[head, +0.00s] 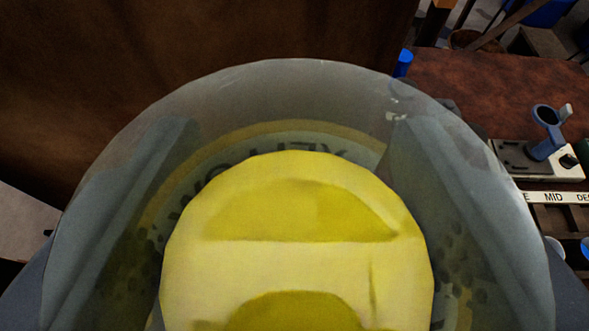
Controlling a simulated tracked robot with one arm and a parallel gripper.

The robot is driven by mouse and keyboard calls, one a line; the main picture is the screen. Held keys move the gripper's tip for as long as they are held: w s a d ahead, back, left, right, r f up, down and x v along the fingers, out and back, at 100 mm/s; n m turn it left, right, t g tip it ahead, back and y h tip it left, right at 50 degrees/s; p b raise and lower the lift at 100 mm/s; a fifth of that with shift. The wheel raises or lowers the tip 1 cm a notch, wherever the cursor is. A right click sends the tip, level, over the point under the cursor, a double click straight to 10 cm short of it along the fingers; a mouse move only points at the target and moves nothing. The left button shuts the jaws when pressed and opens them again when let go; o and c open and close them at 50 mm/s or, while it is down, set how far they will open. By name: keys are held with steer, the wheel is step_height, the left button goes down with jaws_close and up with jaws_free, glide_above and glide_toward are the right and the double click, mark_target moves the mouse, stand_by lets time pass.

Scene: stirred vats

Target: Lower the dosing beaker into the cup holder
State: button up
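The dosing beaker (285,85) is a large clear vessel that fills the middle of the head view, very close to the camera. A bright yellow mass (300,210) shows in it, with dark lettering on a round band behind. My gripper (290,135) has one grey-blue finger on each side of the beaker and is shut on it. A blue cup-shaped holder (546,130) on a pale base stands at the right, apart from the beaker; I take it for the cup holder. The beaker's underside is hidden.
The holder stands on a reddish-brown tabletop (465,85). A white label strip (555,197) reading "MID" runs along its near edge. A small blue object (403,63) is at the table's left end. A large brown surface (180,55) fills the upper left.

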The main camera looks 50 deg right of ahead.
mark_target(295, 217)
steer(key=shift+f+b, duration=0.8)
steer(key=shift+f, duration=0.7)
stand_by(0.8)
steer(key=o, duration=1.2)
steer(key=shift+c, duration=0.2)
steer(key=b+v, duration=0.1)
steer(key=v, duration=1.2)
steer(key=shift+s+a+r+b, duration=0.2)
steer(key=shift+s+b, duration=0.05)
steer(key=shift+b, duration=0.15)
steer(key=shift+w, duration=0.1)
